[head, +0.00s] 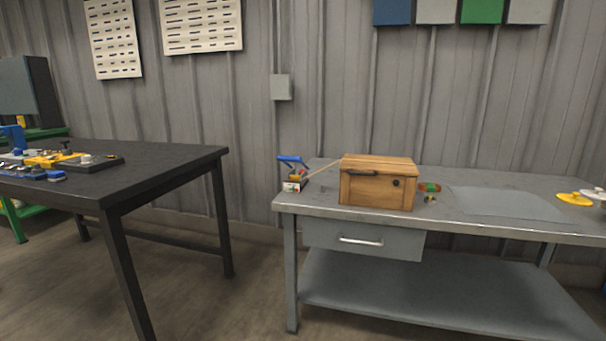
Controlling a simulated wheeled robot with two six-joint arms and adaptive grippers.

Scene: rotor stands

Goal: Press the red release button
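I cannot make out a red release button for certain. Rotor-stand-like devices sit on the black table (165,163) at the left: a yellow piece (50,158), a dark flat base with a light knob (90,162), and blue parts at the left edge. They are small and partly cut off by the frame. On the grey workbench (300,204), a small white box with red marks (292,186) stands below a blue-handled item (292,160). Neither of my grippers is in view.
A wooden chest (378,184) stands on the workbench beside a small green-and-orange item (429,187). A grey mat (508,203) lies to the right, with a yellow disc (574,199) near the right edge. Open floor (185,300) separates the two tables.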

